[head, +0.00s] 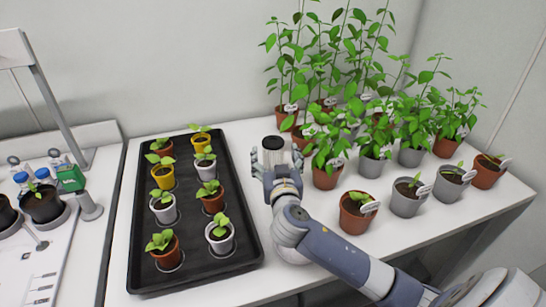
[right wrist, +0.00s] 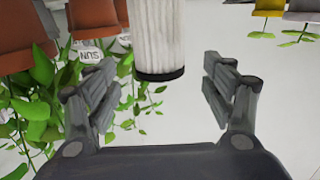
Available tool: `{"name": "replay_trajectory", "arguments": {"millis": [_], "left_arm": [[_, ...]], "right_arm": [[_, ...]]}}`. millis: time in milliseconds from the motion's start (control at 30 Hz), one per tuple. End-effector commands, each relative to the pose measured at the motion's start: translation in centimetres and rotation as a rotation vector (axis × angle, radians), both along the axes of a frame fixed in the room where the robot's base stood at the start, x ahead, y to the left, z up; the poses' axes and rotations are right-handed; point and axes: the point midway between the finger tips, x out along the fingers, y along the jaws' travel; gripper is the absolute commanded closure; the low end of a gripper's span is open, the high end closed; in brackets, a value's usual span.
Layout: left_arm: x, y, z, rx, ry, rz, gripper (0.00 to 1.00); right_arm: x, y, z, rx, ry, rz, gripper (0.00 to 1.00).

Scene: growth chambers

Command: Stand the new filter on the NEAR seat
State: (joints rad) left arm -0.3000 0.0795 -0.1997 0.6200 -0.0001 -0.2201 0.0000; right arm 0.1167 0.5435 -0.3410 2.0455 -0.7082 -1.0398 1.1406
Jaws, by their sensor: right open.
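The new filter (head: 275,146) is a white cylinder with a dark top, upright on the white bench behind the black tray's right side. In the right wrist view the filter (right wrist: 158,36) shows pleated white sides and a black end rim. My right gripper (head: 277,163) is open at the filter, with a finger to each side. In the right wrist view the right gripper's fingers (right wrist: 165,92) stand apart, with clear gaps to the filter, which lies just beyond the fingertips. I cannot make out the near seat. My left gripper is not in view.
A black tray (head: 248,258) with several small potted seedlings lies left of my right arm. Tall potted plants (head: 325,175) crowd close on the right of the gripper. Several small pots (head: 358,213) line the bench's right front. A second bench with equipment (head: 60,262) stands left.

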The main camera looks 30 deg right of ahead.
Motion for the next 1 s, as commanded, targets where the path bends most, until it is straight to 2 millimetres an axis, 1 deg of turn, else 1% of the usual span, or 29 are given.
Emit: {"name": "replay_trajectory", "arguments": {"millis": [233, 400, 533, 633, 867, 900, 967, 1000], "left_arm": [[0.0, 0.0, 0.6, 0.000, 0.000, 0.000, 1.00], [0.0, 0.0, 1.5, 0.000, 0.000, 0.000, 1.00], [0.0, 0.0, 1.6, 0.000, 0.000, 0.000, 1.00], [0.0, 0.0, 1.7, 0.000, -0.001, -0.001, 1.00], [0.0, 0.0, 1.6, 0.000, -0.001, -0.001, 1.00], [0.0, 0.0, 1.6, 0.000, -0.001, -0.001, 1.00], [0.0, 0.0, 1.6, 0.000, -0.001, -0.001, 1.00], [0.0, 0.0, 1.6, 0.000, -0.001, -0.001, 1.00]], "right_arm": [[1.5, -0.7, 0.2, -0.004, -0.001, 0.000, 0.24], [3.4, -1.7, 0.1, -0.006, -0.001, -0.001, 0.24], [4.7, -2.2, -0.2, -0.004, -0.001, 0.000, 0.24], [5.2, -2.4, -0.3, -0.003, -0.001, 0.001, 0.24], [5.2, -2.5, -0.3, 0.000, -0.001, 0.001, 0.24], [5.2, -2.5, -0.3, -0.001, -0.001, 0.001, 0.29], [5.2, -2.5, -0.3, -0.001, -0.001, 0.001, 0.42], [5.2, -2.5, -0.3, -0.001, -0.001, 0.001, 0.52]]}}
